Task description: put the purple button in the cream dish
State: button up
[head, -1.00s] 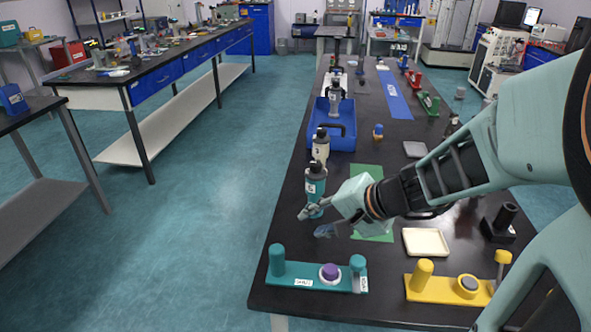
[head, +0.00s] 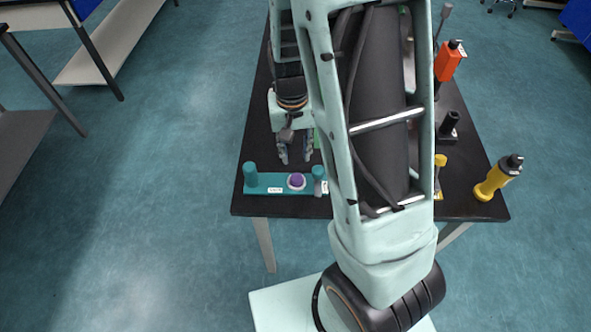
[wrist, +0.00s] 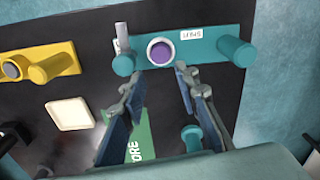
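The purple button (head: 297,181) sits in a pale ring on the teal fixture (head: 264,189), between its two upright posts. The button also shows in the wrist view (wrist: 160,51), just beyond the fingertips. My gripper (head: 296,153) is open and empty, pointing down on the far side of the fixture in the head view. In the wrist view the spread fingers (wrist: 160,80) frame the space just short of the button, not touching it. The cream dish (wrist: 71,113) lies flat on the black table, left of the fingers in the wrist view; my arm hides it in the head view.
A yellow fixture (wrist: 40,64) stands beside the teal one. A green mat (wrist: 143,137) lies under and behind the fingers. A yellow bottle (head: 497,178), a black stand (head: 448,128) and an orange bottle (head: 448,62) stand at the table's right.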

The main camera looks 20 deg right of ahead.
aim_at(297, 178)
jog(key=f, duration=1)
jog(key=shift+s, duration=0.25)
jog(key=shift+r, duration=0.1)
jog(key=c, duration=0.7)
jog(key=shift+c, duration=0.2)
